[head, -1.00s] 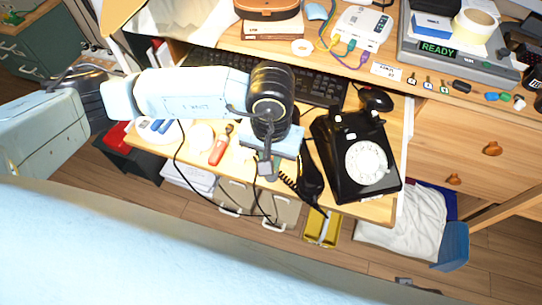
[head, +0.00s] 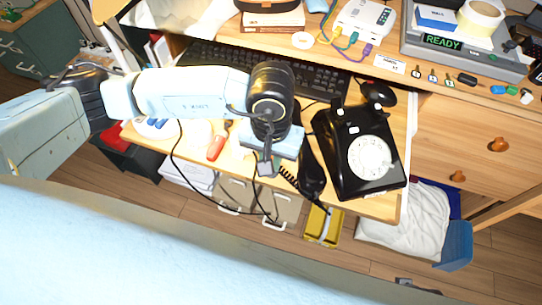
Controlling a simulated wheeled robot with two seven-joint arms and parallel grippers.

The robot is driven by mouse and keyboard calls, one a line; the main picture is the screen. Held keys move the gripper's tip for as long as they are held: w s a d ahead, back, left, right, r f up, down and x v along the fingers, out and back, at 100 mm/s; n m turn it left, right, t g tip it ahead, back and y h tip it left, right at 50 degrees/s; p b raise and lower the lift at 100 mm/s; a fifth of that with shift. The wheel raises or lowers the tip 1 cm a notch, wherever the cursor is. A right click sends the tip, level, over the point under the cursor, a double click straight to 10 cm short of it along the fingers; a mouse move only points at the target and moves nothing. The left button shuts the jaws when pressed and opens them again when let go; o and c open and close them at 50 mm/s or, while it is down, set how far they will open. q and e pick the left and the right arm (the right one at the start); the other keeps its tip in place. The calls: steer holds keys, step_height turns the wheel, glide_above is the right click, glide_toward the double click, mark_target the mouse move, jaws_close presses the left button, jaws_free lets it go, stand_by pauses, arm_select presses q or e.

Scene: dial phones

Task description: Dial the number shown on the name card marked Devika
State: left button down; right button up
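A black rotary dial phone (head: 338,172) with a white dial (head: 369,157) stands on the right part of the wooden desk. Its black handset (head: 311,172) lies off the cradle, just left of the phone's body, with a coiled cord beside it. My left gripper (head: 266,167) points down over the desk, left of the handset and apart from the dial; its fingertips are too small to tell open from shut. A small white card (head: 390,63) lies on the raised shelf; its writing is too small to read. I cannot make out a card marked Devika. My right gripper is out of view.
A black keyboard (head: 222,63) and a mouse (head: 377,91) lie behind the phone. A grey device with a READY display (head: 443,41) stands at the back right. An orange-handled tool (head: 216,148) lies left of my gripper. Cables hang over the desk's front edge.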

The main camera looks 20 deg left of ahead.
arm_select(q)
steer(key=shift+f, duration=0.2)
steer(key=shift+r, duration=0.1)
steer(key=c, duration=1.3)
jaws_free()
steer(key=shift+c, duration=0.2)
step_height(320, 180, up, 13)
steer(key=p, duration=0.3)
steer(key=shift+r, duration=0.2)
